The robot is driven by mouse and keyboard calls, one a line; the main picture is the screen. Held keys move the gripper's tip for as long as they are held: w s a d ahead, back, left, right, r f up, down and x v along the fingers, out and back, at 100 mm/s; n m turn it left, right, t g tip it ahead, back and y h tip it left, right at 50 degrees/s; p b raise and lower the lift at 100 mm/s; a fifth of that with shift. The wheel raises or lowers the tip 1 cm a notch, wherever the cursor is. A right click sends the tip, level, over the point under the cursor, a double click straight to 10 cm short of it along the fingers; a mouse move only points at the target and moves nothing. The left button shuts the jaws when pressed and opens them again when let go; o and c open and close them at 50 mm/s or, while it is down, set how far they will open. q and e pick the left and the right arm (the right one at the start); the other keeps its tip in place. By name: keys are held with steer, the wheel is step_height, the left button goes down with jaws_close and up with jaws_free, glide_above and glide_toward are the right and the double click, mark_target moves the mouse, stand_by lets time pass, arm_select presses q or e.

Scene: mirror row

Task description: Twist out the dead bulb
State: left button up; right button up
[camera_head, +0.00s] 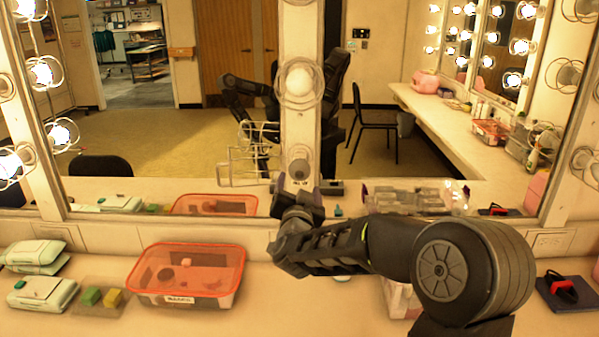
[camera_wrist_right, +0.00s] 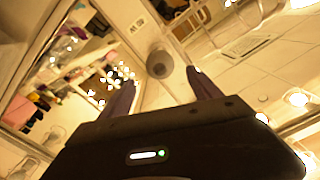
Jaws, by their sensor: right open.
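A dull, unlit bulb (camera_head: 300,168) sits low on the post between the two mirrors. In the right wrist view the grey bulb (camera_wrist_right: 160,63) shows just beyond and between my fingertips. My right gripper (camera_head: 298,196) points up at the post just below the bulb, with its fingers apart. The wrist view shows the same gripper (camera_wrist_right: 160,80) open, with nothing between its fingers. I cannot tell whether a finger touches the bulb. My left gripper is not in view.
A red-rimmed clear tray (camera_head: 146,295) with a label stands on the counter left of my arm. Green and yellow blocks (camera_head: 91,296) and pale green packs (camera_head: 42,293) lie further left. A dark item with red (camera_head: 562,287) lies at right. Lit bulbs (camera_head: 46,72) line the left frame.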

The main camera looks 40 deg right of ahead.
mark_target(300, 170)
steer(key=x, duration=0.9)
steer(key=shift+w+d+p, duration=0.25)
steer(key=shift+w+p, duration=0.05)
steer(key=shift+p, duration=0.05)
steer(key=shift+c, duration=0.3)
steer(key=c, duration=1)
